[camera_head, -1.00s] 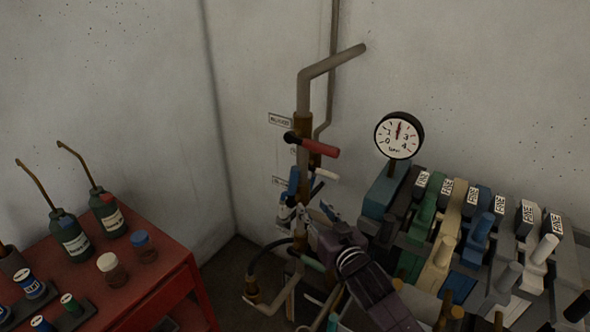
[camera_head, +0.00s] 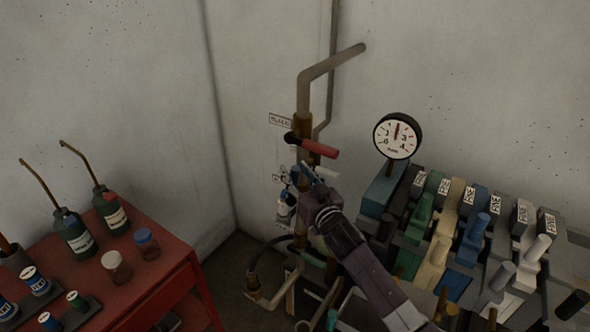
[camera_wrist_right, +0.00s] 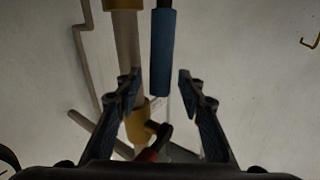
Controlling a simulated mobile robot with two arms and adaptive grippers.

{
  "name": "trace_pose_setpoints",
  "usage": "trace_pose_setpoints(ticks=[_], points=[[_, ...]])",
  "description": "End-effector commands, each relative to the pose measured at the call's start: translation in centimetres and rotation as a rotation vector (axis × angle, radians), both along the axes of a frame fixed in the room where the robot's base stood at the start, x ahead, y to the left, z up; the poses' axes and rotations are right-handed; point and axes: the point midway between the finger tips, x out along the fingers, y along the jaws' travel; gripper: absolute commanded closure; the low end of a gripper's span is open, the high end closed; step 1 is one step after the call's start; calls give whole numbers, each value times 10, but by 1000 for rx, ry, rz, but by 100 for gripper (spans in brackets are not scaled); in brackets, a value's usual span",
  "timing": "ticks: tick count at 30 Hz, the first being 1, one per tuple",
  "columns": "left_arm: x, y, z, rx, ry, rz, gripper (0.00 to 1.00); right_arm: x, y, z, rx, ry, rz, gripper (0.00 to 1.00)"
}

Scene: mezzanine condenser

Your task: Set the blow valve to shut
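A vertical brass-and-grey pipe (camera_head: 304,95) by the wall carries several lever valves. The upper valve has a red lever (camera_head: 318,148) pointing right. Lower down is a blue lever (camera_wrist_right: 161,55), upright in the right wrist view; in the head view my gripper mostly covers it. I cannot read the labels (camera_head: 280,119), so I cannot tell which lever is the blow valve. My right gripper (camera_wrist_right: 160,84) is open, its fingertips on either side of the blue lever's end in the wrist view, with visible gaps. Contact does not show. My left gripper is not in view.
A round pressure gauge (camera_head: 398,136) stands right of the pipe, above a row of coloured levers and tagged blocks (camera_head: 447,215). A red bench (camera_head: 150,285) with oil cans (camera_head: 73,234) and jars is at left. Bent pipes crowd the space below my gripper.

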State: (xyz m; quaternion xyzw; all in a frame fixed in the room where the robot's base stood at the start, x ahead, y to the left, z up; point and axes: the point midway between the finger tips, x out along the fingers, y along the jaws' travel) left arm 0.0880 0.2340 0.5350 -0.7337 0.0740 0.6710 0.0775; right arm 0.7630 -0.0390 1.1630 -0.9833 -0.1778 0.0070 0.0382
Motion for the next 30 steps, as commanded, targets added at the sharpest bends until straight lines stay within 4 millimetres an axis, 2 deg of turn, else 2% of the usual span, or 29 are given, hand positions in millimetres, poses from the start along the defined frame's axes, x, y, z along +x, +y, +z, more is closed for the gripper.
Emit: trace_pose_setpoints(ticks=[12, 22, 30], points=[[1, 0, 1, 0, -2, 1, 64, 4, 2, 0, 0, 0, 0, 64], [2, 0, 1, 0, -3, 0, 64, 4, 2, 0, 0, 0, 0, 100], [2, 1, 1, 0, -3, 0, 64, 4, 2, 0, 0, 0, 0, 100]])
